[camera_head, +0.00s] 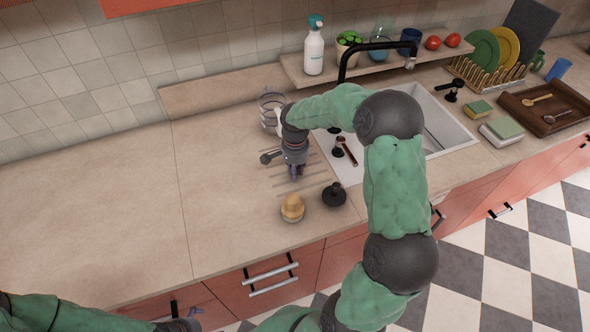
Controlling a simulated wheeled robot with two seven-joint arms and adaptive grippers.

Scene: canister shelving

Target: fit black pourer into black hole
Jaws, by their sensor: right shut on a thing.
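My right gripper (296,172) points down over the grooved drainboard left of the sink. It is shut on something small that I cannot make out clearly. A small dark piece (270,156) with a round end shows just left of it; I cannot tell whether it is held. A squat black piece (334,195) with a narrow top stands on the counter, right of and in front of the gripper. I cannot tell which dark piece is the black pourer, and no black hole is clearly visible. My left gripper (195,314) is low at the front edge, partly cut off.
A tan round-topped piece (292,208) stands near the front edge. A glass jar (272,110) stands behind the gripper. The sink (445,130), dark utensils (347,150), faucet (345,65) and dish rack (490,75) lie right. The left counter (90,200) is clear.

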